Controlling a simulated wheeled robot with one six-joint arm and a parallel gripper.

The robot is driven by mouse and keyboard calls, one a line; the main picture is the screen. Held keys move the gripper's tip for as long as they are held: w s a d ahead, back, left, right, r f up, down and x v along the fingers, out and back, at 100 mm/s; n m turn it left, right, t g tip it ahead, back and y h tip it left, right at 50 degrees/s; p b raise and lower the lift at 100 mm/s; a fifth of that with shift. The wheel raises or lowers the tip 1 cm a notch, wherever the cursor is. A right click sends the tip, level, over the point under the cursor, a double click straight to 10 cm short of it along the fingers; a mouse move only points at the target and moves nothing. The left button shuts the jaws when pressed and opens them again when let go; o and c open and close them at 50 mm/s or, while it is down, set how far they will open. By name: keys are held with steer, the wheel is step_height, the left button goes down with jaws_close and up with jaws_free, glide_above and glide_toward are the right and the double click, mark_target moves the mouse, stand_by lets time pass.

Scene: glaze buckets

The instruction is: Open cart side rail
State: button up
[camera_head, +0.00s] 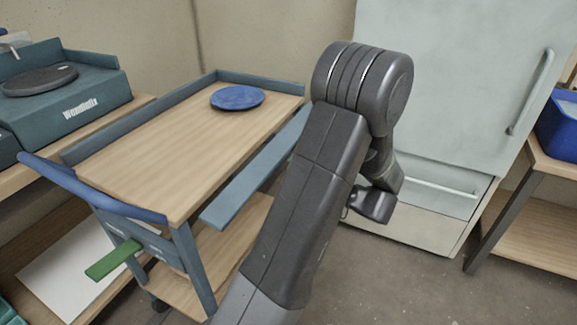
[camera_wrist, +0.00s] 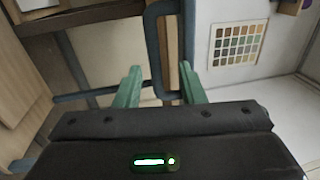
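The cart (camera_head: 165,150) has a wooden top with raised blue-grey rails on its back and left edges. Along its near right side a flat blue-grey side rail (camera_head: 255,168) lies turned outward, with a gap between it and the top's edge. My arm hides the fingers in the head view.
A blue plate (camera_head: 237,97) sits on the cart top. A pale fridge-like cabinet (camera_head: 450,80) stands behind my arm, and a wooden table with a blue bin (camera_head: 560,130) is at right. A workbench with a teal scale (camera_head: 70,100) is at left. Floor is clear at lower right.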

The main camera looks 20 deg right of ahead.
steer(key=p+v, duration=0.1)
steer(key=v, duration=1)
steer(key=shift+p, duration=0.3)
steer(key=shift+c, duration=0.3)
